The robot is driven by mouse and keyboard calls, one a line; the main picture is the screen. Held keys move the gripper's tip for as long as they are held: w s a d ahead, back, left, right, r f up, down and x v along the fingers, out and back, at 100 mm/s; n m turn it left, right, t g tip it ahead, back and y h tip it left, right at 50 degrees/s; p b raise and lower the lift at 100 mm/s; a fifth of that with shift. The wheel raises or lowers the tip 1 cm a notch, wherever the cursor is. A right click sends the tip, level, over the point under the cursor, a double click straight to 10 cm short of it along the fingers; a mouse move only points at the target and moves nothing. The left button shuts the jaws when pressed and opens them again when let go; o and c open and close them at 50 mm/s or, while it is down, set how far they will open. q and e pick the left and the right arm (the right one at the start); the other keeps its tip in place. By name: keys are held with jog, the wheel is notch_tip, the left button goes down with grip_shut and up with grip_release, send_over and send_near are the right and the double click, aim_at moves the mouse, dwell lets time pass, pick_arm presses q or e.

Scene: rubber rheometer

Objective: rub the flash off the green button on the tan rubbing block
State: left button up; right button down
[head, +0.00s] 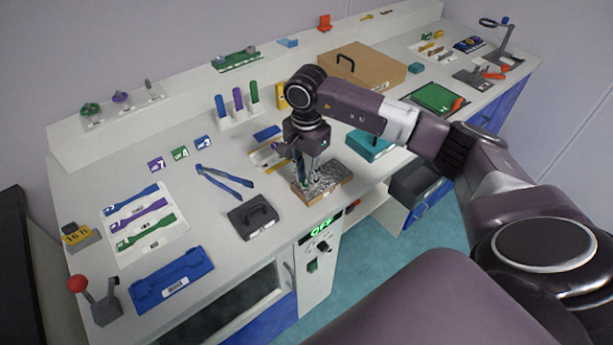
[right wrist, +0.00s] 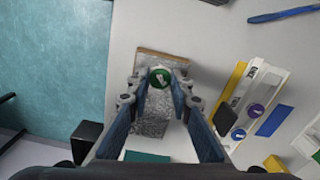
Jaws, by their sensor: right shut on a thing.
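The tan rubbing block (head: 336,190) lies on the bench near its front edge, with a grey, rough, crinkled top. In the right wrist view the block's tan end (right wrist: 160,56) and grey top (right wrist: 153,122) show below the fingers. My right gripper (head: 313,180) is directly over the block, pointing down. In the wrist view the right gripper (right wrist: 160,82) is shut on the green button (right wrist: 160,77), a round disc with a white mark, held between the fingertips over the block. I cannot tell whether it touches the block. The button is hidden in the head view. My left gripper is out of view.
A teal box (head: 368,146) stands to the right behind my arm. A rack of coloured sticks (head: 238,115) is behind. A control panel (head: 318,262) is below the front edge.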

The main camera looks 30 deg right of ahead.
jog(key=shift+f+b, duration=0.45)
dwell(0.3)
jog(key=shift+f, duration=0.1)
dwell(1.2)
